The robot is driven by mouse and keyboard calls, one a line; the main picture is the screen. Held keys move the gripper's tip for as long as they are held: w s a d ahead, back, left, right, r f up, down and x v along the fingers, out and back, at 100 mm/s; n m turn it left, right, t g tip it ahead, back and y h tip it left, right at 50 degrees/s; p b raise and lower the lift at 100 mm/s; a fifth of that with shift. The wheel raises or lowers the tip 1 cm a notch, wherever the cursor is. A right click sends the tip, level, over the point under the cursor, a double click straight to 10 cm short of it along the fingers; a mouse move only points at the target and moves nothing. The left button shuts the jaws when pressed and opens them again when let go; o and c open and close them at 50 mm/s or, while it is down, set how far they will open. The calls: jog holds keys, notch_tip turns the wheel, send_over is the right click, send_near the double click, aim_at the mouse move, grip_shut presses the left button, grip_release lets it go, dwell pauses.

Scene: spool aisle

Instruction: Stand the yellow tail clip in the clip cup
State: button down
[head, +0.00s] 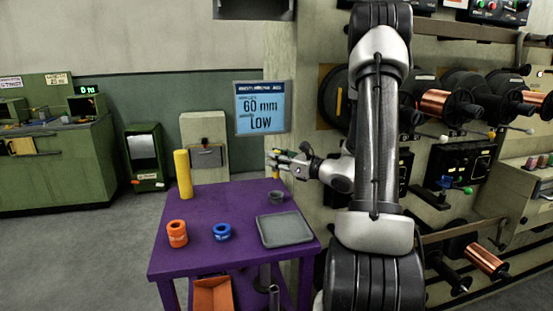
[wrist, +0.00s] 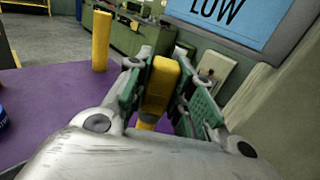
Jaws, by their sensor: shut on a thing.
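The yellow tail clip (wrist: 161,82) is between the green-padded fingers of my gripper (wrist: 158,98) in the wrist view. In the head view my gripper (head: 276,162) is shut on it above the far right part of the purple table (head: 225,205). A small yellow part of the clip (head: 276,173) shows just below the fingers. A small grey cup (head: 277,198), which looks like the clip cup, stands on the table below my gripper, with a gap between clip and cup. The cup cannot be made out in the wrist view.
A yellow post (head: 183,174) stands at the table's far left; an orange ring stack (head: 177,233) and a blue ring (head: 222,232) are nearer. A grey tray (head: 285,230) lies at the right front. A blue sign (head: 262,108) hangs behind. Spool racks fill the right.

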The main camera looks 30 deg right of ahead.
aim_at(276, 177)
jog(key=shift+f, duration=3.55)
jog(key=c, duration=1.2)
grip_release()
jog(key=shift+o, duration=0.2)
notch_tip(276, 177, up, 10)
